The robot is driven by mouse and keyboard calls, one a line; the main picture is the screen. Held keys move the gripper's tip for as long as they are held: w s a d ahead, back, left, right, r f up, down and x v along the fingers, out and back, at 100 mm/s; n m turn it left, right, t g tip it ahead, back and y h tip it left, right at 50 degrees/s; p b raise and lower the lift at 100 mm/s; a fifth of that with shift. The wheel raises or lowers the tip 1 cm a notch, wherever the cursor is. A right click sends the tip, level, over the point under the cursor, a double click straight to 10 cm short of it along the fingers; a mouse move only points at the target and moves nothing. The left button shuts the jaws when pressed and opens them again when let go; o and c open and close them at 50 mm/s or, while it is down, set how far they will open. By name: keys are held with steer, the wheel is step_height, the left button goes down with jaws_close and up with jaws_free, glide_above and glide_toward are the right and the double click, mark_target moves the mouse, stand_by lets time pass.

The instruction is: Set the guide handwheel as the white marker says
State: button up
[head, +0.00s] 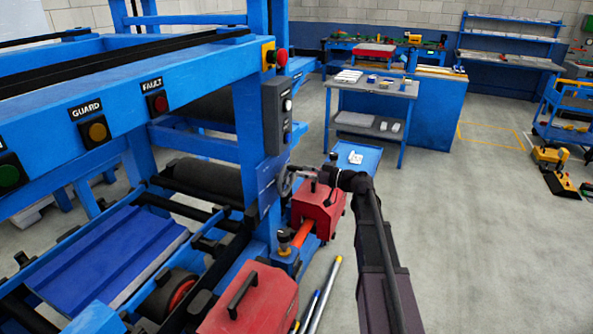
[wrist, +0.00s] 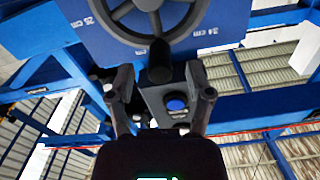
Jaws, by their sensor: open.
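The guide handwheel (head: 286,183) is a grey spoked wheel on the side of the blue machine frame in the head view. In the wrist view the handwheel (wrist: 199,14) is at the top, partly cut off, with a dark crank knob (wrist: 160,62) at its lower rim. The blue plate (wrist: 225,22) behind it carries white marks reading "25 cm" on the left and "34 cm" on the right. My gripper (wrist: 160,78) is open, its fingers on either side of the knob; contact cannot be told. In the head view my gripper (head: 312,177) is small beside the wheel.
A grey control box (head: 277,115) is above the wheel, with a red stop button (head: 281,57) higher up. Red boxes (head: 318,212) (head: 250,300) stand close below the arm.

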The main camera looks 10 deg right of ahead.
steer(key=shift+x, duration=1.3)
jaws_close()
